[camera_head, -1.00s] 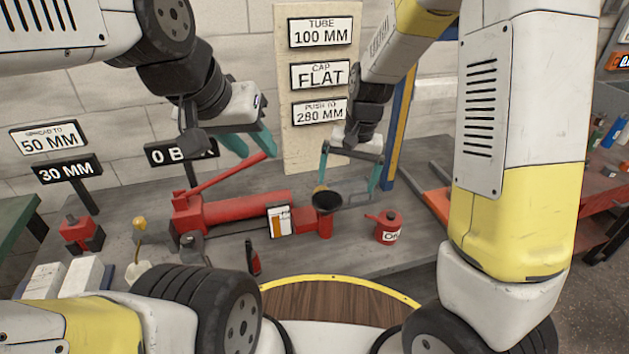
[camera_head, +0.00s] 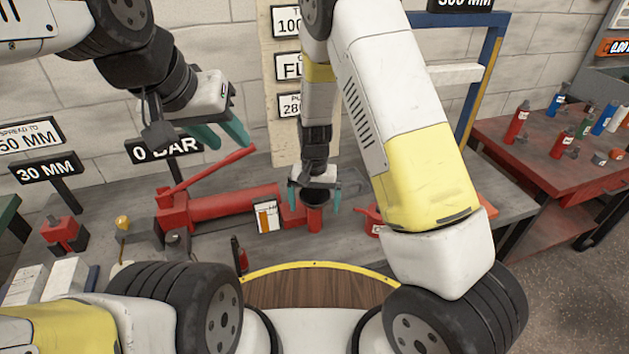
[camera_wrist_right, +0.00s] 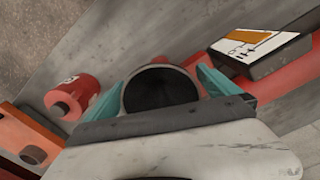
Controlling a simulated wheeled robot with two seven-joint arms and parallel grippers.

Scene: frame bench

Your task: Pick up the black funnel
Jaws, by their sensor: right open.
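The black funnel (camera_head: 314,194) sits on top of a short red cylinder (camera_head: 314,218) at the right end of the red pump on the bench. My right gripper (camera_head: 314,207) is open, with its teal fingers on either side of the funnel in the head view. In the right wrist view the funnel's dark round mouth (camera_wrist_right: 160,88) lies between the two teal fingers. I cannot tell whether the fingers touch it. My left gripper (camera_head: 222,134) hangs above the pump, empty, its teal fingers seen at an angle; their spacing is unclear.
The red pump (camera_head: 235,203) with its raised handle lies left of the funnel. A red oil can (camera_wrist_right: 75,95) is on the other side. A red table (camera_head: 540,150) with bottles stands at the right.

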